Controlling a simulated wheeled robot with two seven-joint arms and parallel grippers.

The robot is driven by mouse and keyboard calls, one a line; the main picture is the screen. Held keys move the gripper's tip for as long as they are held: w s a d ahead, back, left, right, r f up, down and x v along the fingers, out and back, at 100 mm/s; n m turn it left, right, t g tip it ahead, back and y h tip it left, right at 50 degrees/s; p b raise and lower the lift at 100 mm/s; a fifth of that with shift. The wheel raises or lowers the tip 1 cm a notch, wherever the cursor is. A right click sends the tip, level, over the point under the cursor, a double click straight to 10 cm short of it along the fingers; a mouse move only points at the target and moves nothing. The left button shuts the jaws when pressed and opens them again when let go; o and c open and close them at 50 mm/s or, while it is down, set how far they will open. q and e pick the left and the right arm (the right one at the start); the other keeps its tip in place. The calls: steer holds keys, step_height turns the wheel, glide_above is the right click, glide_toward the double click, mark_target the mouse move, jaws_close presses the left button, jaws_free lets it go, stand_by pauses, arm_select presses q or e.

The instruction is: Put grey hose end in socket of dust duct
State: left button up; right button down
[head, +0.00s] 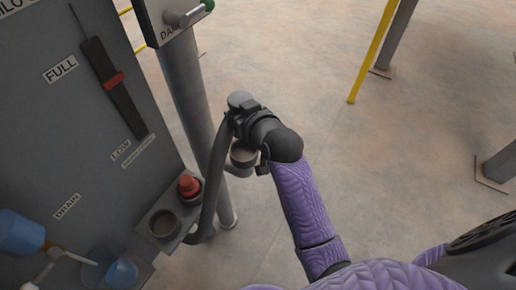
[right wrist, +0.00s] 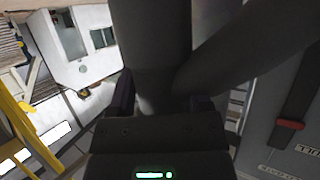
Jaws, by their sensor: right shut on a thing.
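My right gripper (head: 246,118) is shut on the grey hose end (head: 240,99), which stands up above the jaws. The grey hose (head: 212,175) hangs from there down to the shelf at lower left. In the right wrist view the dark hose (right wrist: 155,45) fills the middle, between the fingers of the gripper (right wrist: 160,103). The grey dust duct (head: 186,85) stands as a pipe beside the panel. A round, open socket (head: 243,158) juts from its lower part. It is just below my gripper, partly hidden by it, and the hose end is apart from it. My left gripper is not in view.
A grey panel (head: 40,120) with a slider and labels stands at left. Its shelf carries a red knob (head: 189,186) and an empty round holder (head: 164,224). Blue parts (head: 20,233) are at lower left. Yellow rail (head: 372,50) and posts stand beyond open floor at right.

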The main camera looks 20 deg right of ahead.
step_height(320, 180, down, 10)
steer(key=b, duration=0.5)
steer(key=shift+a+f, duration=0.1)
steer(key=shift+r, duration=0.25)
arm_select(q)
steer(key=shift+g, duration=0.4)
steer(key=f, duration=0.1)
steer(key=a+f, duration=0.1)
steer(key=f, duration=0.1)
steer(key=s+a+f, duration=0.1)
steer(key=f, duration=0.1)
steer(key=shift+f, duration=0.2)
arm_select(e)
steer(key=shift+f, duration=0.1)
